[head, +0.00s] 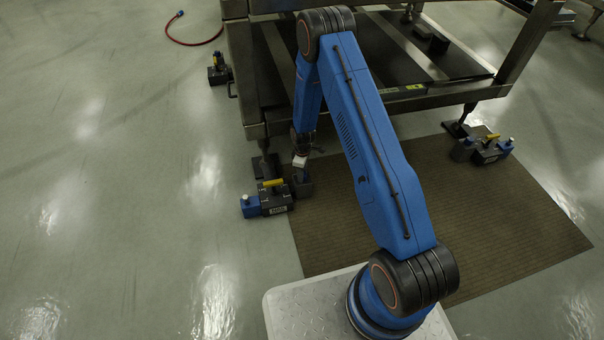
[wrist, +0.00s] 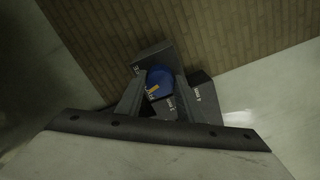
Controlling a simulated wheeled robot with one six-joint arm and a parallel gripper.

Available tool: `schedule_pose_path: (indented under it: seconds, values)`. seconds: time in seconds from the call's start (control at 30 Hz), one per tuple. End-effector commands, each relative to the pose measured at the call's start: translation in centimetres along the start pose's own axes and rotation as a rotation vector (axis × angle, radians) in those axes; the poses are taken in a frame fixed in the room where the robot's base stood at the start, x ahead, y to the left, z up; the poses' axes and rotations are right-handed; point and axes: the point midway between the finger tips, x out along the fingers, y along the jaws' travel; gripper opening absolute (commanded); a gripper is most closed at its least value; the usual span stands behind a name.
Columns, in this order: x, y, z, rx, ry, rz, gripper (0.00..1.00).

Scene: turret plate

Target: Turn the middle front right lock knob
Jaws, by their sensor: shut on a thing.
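The lock knob (wrist: 160,76) is blue, with a small yellow mark on its edge, and sits on a dark lock block (wrist: 152,57) in the wrist view. My gripper (wrist: 158,92) is shut on this knob, one finger on each side. In the head view my gripper (head: 301,160) reaches down at the right side of the front lock unit (head: 274,198), beside the frame's front leg. The knob is hidden there behind my gripper and arm. The fingers and knob are dim, so the knob's exact angle is hard to read.
The lock unit has a yellow handle (head: 273,182) and a blue block (head: 251,206) on its left. A metal frame (head: 255,131) stands above. Another lock unit (head: 483,150) is at right.

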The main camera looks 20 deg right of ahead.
Motion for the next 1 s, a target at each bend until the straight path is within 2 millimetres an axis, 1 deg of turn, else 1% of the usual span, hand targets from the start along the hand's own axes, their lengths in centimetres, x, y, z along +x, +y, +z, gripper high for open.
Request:
schedule_pose_path:
  seconds: [0.7, 1.0]
  values:
    - [-0.01, -0.01, 0.01, 0.672, 0.000, 0.000, 0.11]
    - [-0.01, -0.02, 0.01, 0.889, 0.000, 0.000, 0.11]
